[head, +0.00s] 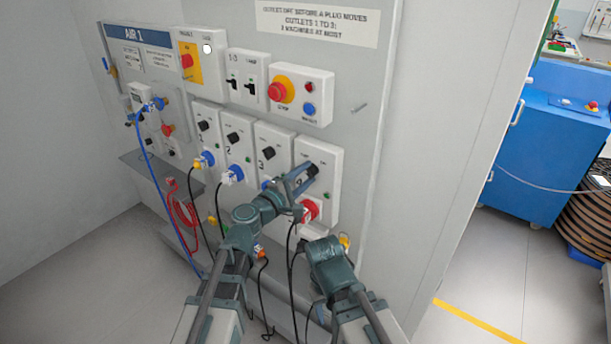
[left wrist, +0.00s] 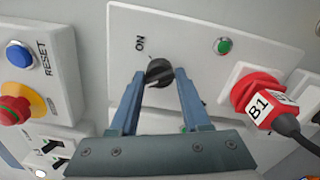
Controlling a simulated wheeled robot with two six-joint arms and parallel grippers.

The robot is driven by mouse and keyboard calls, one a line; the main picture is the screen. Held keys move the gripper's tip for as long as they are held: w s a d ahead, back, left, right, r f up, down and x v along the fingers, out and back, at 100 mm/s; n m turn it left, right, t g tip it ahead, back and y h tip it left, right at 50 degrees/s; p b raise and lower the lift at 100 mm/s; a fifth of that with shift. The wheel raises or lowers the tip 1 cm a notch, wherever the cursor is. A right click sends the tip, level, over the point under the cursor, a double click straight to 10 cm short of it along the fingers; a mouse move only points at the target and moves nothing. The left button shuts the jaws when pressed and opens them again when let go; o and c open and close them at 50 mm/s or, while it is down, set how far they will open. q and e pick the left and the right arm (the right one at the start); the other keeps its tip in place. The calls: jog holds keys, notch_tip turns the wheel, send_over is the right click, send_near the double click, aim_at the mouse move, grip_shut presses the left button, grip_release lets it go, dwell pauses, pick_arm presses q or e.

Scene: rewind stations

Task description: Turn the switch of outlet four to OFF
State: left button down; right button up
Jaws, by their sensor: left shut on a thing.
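The outlet four box (head: 330,157) is the rightmost in the lower row of the wall panel. Its black rotary switch (left wrist: 158,71) has a pale pointer line and sits near the printed word ON in the left wrist view. My left gripper (head: 308,176) is shut on this switch, one finger on each side; the fingers also show in the left wrist view (left wrist: 160,90). A green lamp (left wrist: 222,45) and a red plug (left wrist: 257,97) tagged B1 are on the same box. My right gripper (head: 325,248) is low beside the panel; its fingers are hidden.
Outlets one to three (head: 272,143) stand to the left, with plugs and hanging cables close to my left arm. A red and yellow stop button (head: 281,90) and a blue reset button (head: 309,109) are above. A blue cabinet (head: 540,150) stands at the right beyond clear floor.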

pick_arm(q)
jog(key=shift+n, duration=0.9)
jog(key=shift+s, duration=0.1)
jog(key=shift+c, duration=2.1)
grip_release()
